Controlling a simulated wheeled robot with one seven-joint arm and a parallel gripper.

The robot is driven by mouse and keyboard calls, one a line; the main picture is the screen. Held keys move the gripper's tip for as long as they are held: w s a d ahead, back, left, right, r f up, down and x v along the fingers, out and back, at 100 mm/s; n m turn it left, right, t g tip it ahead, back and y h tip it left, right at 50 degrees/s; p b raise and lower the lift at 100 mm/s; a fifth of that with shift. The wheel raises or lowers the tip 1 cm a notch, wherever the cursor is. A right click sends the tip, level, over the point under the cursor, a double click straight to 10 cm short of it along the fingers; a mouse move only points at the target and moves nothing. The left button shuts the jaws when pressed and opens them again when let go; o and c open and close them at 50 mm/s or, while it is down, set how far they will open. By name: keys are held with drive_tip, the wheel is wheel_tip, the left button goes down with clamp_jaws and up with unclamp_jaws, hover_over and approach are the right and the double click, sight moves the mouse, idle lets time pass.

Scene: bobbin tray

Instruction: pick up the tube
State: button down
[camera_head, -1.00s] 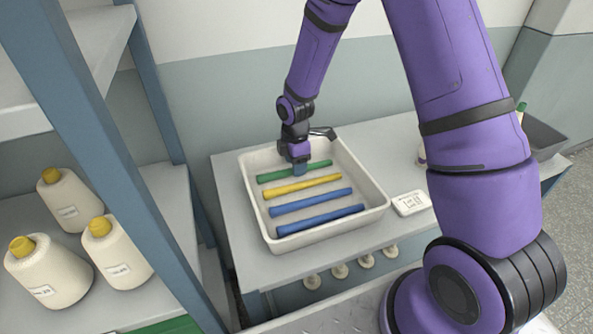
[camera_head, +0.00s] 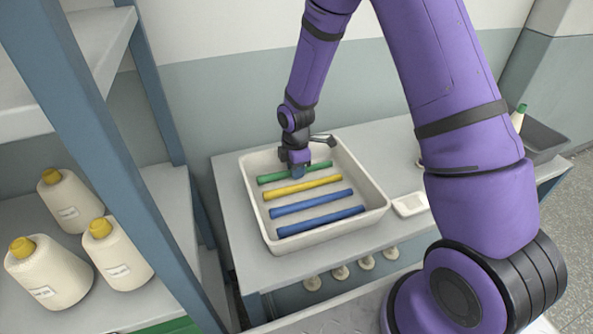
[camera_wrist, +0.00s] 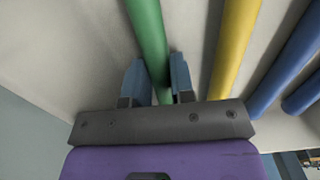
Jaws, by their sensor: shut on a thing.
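A green tube (camera_head: 273,178) lies along the back of a white tray (camera_head: 258,215), in front of my arm. My gripper (camera_head: 299,173) reaches down from behind and is shut on the green tube near its middle. In the wrist view, the two blue fingers (camera_wrist: 158,72) stand on either side of the green tube (camera_wrist: 146,28). I cannot tell whether the tube is clear of the tray floor. A yellow tube (camera_head: 305,187) lies in front of it, then two blue tubes, one farther (camera_head: 312,202) and one nearer (camera_head: 320,221).
The tray's raised walls surround the tubes. It sits on a grey table (camera_head: 230,240). A small white device (camera_head: 409,205) lies right of it, partly behind my arm. A grey bin (camera_head: 543,138) stands far right. A shelf at left holds cream bobbins (camera_head: 117,260).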

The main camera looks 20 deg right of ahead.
wheel_tip(320, 180, up, 10)
idle(0.5)
